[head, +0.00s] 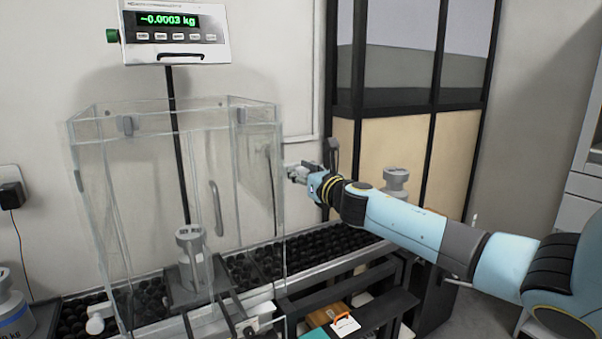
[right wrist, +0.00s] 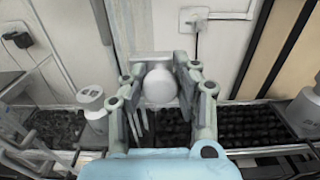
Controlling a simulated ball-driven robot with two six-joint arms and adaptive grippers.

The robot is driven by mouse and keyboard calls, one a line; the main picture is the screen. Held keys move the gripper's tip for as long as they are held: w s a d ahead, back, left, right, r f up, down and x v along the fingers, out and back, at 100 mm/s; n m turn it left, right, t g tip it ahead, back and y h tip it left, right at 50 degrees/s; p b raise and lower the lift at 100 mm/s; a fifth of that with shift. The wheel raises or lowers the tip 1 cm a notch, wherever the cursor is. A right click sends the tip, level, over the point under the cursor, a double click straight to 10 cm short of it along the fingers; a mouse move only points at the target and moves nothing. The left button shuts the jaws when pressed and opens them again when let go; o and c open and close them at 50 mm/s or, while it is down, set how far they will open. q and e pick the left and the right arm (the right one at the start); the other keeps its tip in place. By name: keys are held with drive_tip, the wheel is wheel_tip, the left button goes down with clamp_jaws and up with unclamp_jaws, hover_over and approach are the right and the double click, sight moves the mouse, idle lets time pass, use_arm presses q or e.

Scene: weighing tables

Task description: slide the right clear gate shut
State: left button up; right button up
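The clear enclosure (head: 150,190) stands around the scale, and its right clear panel (head: 258,175) shows upright in the head view. How far the right gate is slid along is hard to tell through the glass. My right gripper (head: 297,173) is just right of that panel. In the right wrist view my right gripper (right wrist: 160,65) has its fingers apart, with a round white knob (right wrist: 160,88) between them. I cannot tell whether the fingers touch it. A pale weight (head: 189,250) stands on the scale inside the enclosure. My left gripper is not in view.
The scale display (head: 175,35) reads -0.0003 kg. A black roller track (head: 330,243) runs along the wall. Other weights stand at the right (head: 396,184) and far left (head: 12,305). A wall plug (right wrist: 196,22) and cord are behind the gripper.

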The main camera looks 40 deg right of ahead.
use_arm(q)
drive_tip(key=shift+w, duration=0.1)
use_arm(e)
drive_tip(key=shift+w+f, duration=0.15)
clamp_jaws()
drive_tip(key=shift+f, duration=0.1)
